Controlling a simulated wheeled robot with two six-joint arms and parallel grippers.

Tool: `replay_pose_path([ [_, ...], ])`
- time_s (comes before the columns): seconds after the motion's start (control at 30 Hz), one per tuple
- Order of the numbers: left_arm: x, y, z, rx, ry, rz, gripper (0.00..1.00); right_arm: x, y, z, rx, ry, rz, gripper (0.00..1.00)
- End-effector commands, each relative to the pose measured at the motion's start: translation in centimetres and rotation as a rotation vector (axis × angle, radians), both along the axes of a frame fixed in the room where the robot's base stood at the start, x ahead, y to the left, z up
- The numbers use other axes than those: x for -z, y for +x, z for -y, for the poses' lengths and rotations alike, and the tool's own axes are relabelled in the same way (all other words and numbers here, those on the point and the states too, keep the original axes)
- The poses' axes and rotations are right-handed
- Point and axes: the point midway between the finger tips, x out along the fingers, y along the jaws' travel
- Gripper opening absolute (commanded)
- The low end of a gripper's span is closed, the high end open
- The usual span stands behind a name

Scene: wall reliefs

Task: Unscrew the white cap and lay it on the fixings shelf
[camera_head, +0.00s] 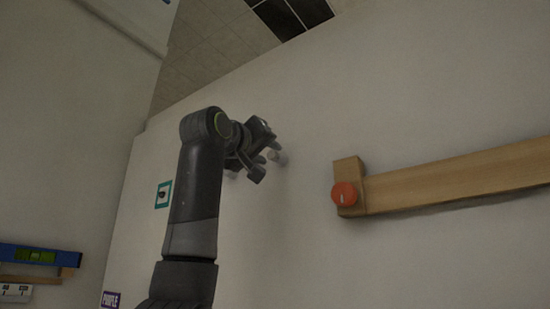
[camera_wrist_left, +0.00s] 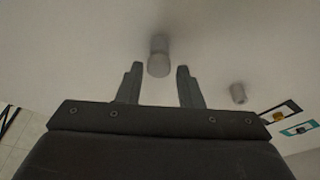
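My left gripper (camera_head: 262,160) is raised close to the pale wall in the head view, with its fingers towards the wall. A small pale cap (camera_head: 274,156) shows by its fingertips. In the left wrist view a whitish cap on a short stub (camera_wrist_left: 158,62) stands out from the wall, between and slightly beyond the tips of the left gripper (camera_wrist_left: 159,72). The fingers are apart, with a gap on each side of it. A second greyish stub (camera_wrist_left: 238,92) is to the right. I cannot identify the fixings shelf for certain. My right gripper is not in view.
A wooden rail (camera_head: 455,180) with a red knob (camera_head: 345,194) projects on the right. At lower left, a blue spirit level (camera_head: 35,255) rests by a wooden ledge (camera_head: 68,271). A teal-framed fixture (camera_head: 162,195) is left of my arm. Bare wall lies between gripper and rail.

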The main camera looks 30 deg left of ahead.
Motion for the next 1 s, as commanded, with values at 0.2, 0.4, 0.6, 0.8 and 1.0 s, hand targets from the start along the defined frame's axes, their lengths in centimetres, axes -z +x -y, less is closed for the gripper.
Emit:
replay_pose_path([
  [0.2,-0.01,-0.01,0.02,0.000,-0.002,0.000,0.13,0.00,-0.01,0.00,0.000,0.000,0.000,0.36],
  [0.4,0.00,-0.01,0.03,0.000,-0.003,0.000,0.02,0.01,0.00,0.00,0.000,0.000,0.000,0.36],
  [0.6,-0.03,-0.07,0.14,0.000,-0.133,-0.011,0.02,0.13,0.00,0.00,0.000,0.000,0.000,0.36],
  [0.8,-0.08,-0.10,0.09,-0.001,-0.352,-0.028,0.02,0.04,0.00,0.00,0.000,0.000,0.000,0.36],
  [1.0,-0.02,-0.06,0.06,0.000,-0.453,-0.037,0.02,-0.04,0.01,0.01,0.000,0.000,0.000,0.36],
])
